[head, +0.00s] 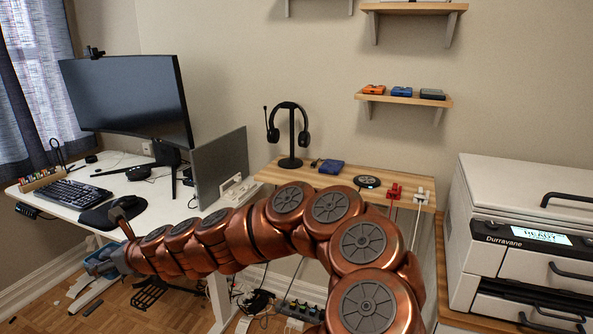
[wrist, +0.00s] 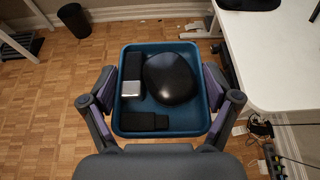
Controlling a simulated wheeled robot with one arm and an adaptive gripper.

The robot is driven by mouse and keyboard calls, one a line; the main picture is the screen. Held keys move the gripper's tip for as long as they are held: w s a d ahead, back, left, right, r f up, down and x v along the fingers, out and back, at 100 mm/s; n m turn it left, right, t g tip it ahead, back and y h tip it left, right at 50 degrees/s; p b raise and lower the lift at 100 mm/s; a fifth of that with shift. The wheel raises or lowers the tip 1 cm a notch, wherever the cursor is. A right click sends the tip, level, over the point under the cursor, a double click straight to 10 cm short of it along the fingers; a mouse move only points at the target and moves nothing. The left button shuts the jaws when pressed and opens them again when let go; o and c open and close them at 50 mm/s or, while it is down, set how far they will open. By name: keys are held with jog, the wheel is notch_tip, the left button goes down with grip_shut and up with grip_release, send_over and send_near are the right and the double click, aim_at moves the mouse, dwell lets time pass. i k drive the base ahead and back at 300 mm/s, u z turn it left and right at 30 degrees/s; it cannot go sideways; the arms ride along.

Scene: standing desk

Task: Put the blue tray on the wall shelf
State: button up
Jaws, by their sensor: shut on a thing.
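The blue tray (wrist: 183,123) is in the wrist view, held level between the fingers of my gripper (wrist: 160,95). It carries a rounded black object, a black object with a silver end and a small flat black piece. In the head view, my gripper (head: 112,260) is low at the left, beside the white desk, and the tray is mostly hidden there. A wooden wall shelf (head: 390,98) holds an orange, a blue and a dark small box. A higher wall shelf (head: 415,8) is cut off by the top edge, so its load cannot be seen.
The white desk (head: 125,215) bears a monitor (head: 130,95), keyboard and grey divider (head: 220,168). A wooden side surface (head: 345,180) under the shelves bears a headphone stand (head: 290,135) and small items. A large printer (head: 525,240) stands at the right. Cables lie on the floor.

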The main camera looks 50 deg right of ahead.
aim_at(301, 177)
jog(key=z, duration=1.1)
